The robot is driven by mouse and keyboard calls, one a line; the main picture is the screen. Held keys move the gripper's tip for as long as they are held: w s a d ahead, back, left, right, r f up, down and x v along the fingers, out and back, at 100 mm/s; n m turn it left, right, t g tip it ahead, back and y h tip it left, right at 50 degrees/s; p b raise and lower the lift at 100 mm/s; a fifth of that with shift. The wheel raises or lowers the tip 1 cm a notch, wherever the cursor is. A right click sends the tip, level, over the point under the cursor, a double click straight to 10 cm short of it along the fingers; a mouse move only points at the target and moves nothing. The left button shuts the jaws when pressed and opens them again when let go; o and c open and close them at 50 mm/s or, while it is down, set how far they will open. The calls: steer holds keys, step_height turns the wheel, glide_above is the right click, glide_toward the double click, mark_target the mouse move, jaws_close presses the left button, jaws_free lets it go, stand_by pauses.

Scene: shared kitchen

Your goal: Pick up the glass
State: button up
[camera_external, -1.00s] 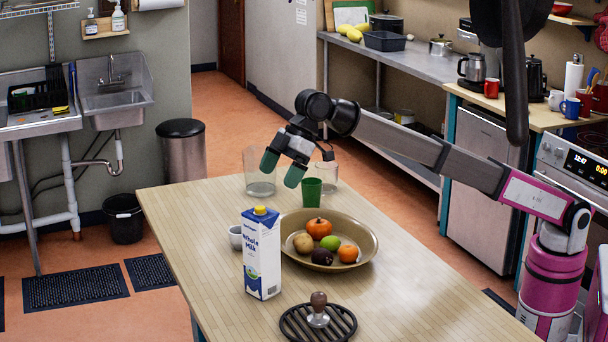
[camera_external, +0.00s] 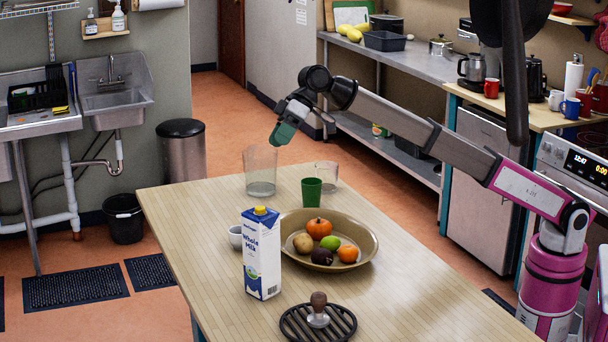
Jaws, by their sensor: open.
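A tall clear glass (camera_external: 260,172) stands upright near the far end of the wooden table (camera_external: 190,225). A smaller clear glass vessel (camera_external: 328,174) stands to its right. A green cup (camera_external: 312,192) stands just in front, between the two. My gripper (camera_external: 278,136) has green fingertips and is up in the air above the far end of the table, just above and right of the tall glass in the picture. It is open and holds nothing. One fingertip largely hides the other from this angle. I cannot tell the exact gap between gripper and glass.
A milk carton (camera_external: 262,254), a small pale cup (camera_external: 236,237) and a wide bowl of fruit (camera_external: 369,246) stand nearer on the table. A black round trivet (camera_external: 345,328) with a tamper (camera_external: 318,311) lies at the front. Bare table lies left of the carton.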

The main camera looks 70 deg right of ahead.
steer(key=w+d+m+t+y, duration=0.1)
steer(key=w+d+m+y, duration=0.15)
steer(key=d+m, duration=1)
steer(key=m+t+y, duration=0.3)
steer(key=m+t, duration=0.2)
steer(key=m, duration=0.7)
glide_above(331, 174)
steer(key=s, duration=0.2)
steer(key=s+d+m+t, duration=0.3)
steer(key=s+d+m, duration=0.2)
steer(key=d+m, duration=0.45)
step_height(331, 174, down, 29)
steer(key=d+n, duration=0.2)
steer(key=x, duration=0.6)
steer(key=shift+w+d+f, duration=0.1)
steer(key=shift+d+f, duration=0.05)
steer(key=shift+d, duration=0.05)
steer(key=shift+f+x, duration=0.1)
steer(key=shift+x, duration=1.25)
steer(key=shift+f+x, duration=0.15)
steer(key=shift+x, duration=1.2)
steer(key=shift+d, duration=0.1)
steer(key=c, duration=1)
